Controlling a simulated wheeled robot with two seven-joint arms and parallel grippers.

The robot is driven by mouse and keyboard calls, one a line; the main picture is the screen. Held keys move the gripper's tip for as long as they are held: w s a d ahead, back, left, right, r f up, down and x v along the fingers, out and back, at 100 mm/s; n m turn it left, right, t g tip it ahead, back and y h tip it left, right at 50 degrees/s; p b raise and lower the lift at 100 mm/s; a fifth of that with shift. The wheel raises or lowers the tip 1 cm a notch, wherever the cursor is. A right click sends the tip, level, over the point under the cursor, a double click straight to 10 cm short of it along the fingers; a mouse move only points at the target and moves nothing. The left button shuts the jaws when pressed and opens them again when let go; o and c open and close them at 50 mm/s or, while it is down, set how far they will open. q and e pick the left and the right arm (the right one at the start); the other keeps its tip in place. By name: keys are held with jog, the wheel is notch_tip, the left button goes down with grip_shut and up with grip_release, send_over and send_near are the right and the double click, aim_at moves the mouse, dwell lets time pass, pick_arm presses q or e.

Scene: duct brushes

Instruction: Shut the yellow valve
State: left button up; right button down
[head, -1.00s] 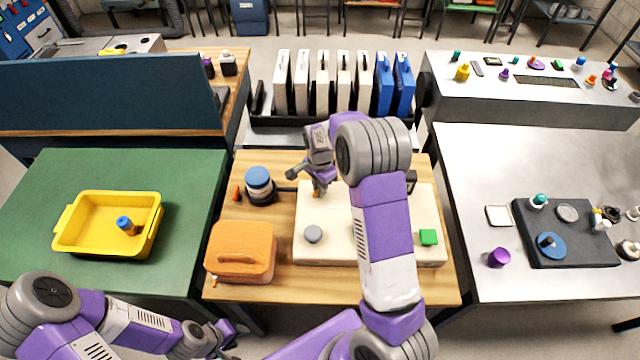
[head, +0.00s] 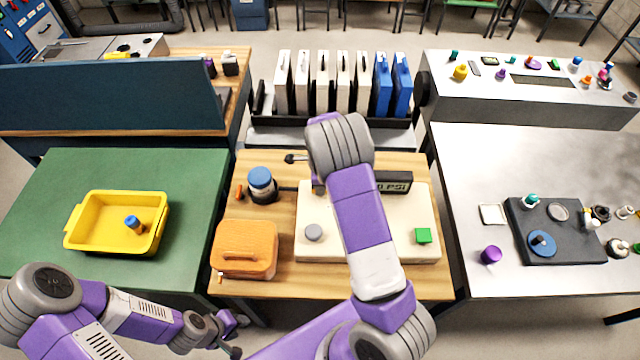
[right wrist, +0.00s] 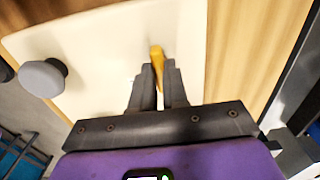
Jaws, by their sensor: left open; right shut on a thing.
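The yellow valve handle (right wrist: 157,52) shows in the right wrist view, over the cream panel (right wrist: 95,55). My right gripper (right wrist: 158,72) is shut on the handle, which sticks out past the fingertips. In the head view, my right arm hides the valve and the right fingertips. The cream panel (head: 385,250) lies on the wooden table. It carries a grey knob (head: 314,232), a green block (head: 423,235) and a dark display (head: 393,183) reading PSI, its number partly covered. My left gripper (head: 235,335) is open and empty, low in front of the tables.
An orange-brown box (head: 244,250) and a blue-lidded jar (head: 261,183) stand left of the panel. A yellow tray (head: 95,245) is on the green table. A rack of white and blue cases (head: 383,85) stands behind. The right steel table holds a dark mat (head: 540,215).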

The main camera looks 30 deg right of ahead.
jog(key=shift+m, duration=0.3)
jog(key=c, duration=1.1)
grip_release()
jog(key=shift+c, duration=0.2)
notch_tip(320, 180, up, 8)
jog(key=shift+f+p, duration=0.15)
jog(key=shift+p, duration=0.45)
